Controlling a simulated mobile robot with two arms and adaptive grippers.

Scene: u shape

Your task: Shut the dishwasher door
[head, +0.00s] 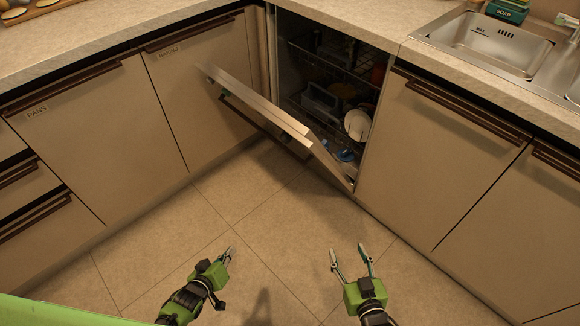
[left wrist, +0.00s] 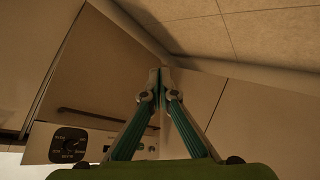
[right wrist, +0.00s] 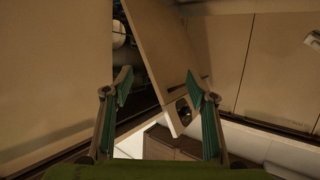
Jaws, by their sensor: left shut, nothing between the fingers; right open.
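The dishwasher door (head: 262,108) stands partly open in the head view, tilted out from the dishwasher (head: 330,75) under the corner counter. A dark handle bar (head: 255,115) runs along it. The right wrist view shows the door (right wrist: 165,45) at a slant. My left gripper (head: 231,251) is shut and empty, below the door in the head picture and apart from it. My right gripper (head: 347,249) is open and empty, near the door's lower right end, not touching it.
Racks with dishes, including a white plate (head: 357,125), show inside the dishwasher. Closed cabinets (head: 95,125) line the left, and more (head: 440,150) stand on the right under the sink (head: 490,45). The tiled floor (head: 265,210) between them is clear.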

